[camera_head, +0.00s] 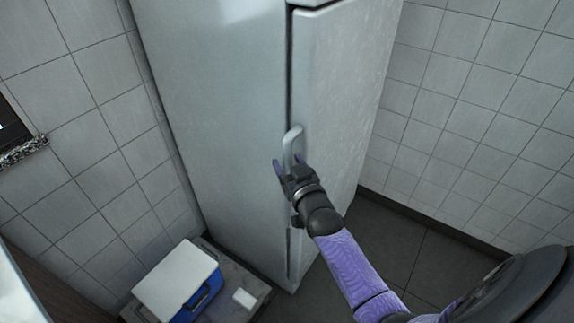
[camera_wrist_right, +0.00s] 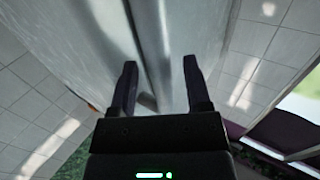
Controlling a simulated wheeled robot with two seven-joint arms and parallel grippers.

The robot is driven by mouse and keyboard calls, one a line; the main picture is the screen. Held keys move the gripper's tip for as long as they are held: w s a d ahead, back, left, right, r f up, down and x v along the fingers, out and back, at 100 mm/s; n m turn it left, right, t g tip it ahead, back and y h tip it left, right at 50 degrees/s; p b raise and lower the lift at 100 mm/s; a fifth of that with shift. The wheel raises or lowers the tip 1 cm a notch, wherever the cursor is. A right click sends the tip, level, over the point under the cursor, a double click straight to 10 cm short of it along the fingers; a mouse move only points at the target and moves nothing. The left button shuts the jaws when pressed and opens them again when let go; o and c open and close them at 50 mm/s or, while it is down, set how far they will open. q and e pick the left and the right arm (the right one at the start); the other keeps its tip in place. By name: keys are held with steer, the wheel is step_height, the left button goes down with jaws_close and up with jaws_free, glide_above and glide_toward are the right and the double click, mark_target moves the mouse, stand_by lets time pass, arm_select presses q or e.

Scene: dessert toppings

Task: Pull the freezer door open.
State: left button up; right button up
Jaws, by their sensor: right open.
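The freezer door (camera_head: 335,75) is the right-hand face of a tall pale freezer (camera_head: 215,90) in the head view. It looks shut against the body along a dark vertical seam. Its handle (camera_head: 293,140) is a light upright bar near the seam. My right gripper (camera_head: 288,162) is open at the handle's lower part, with a finger on either side in the picture; I cannot tell whether it touches. In the right wrist view the open fingers (camera_wrist_right: 160,72) point at the freezer, with a pale vertical edge between them. My left gripper is not in view.
A white-lidded blue box (camera_head: 178,282) stands low beside the freezer at the left, next to a small white item (camera_head: 244,298). Tiled walls (camera_head: 470,90) stand on both sides. Dark floor (camera_head: 390,235) is clear to the right of the freezer.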

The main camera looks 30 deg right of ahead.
steer(key=shift+w+d, duration=0.1)
steer(key=shift+w, duration=0.3)
jaws_close()
stand_by(1.2)
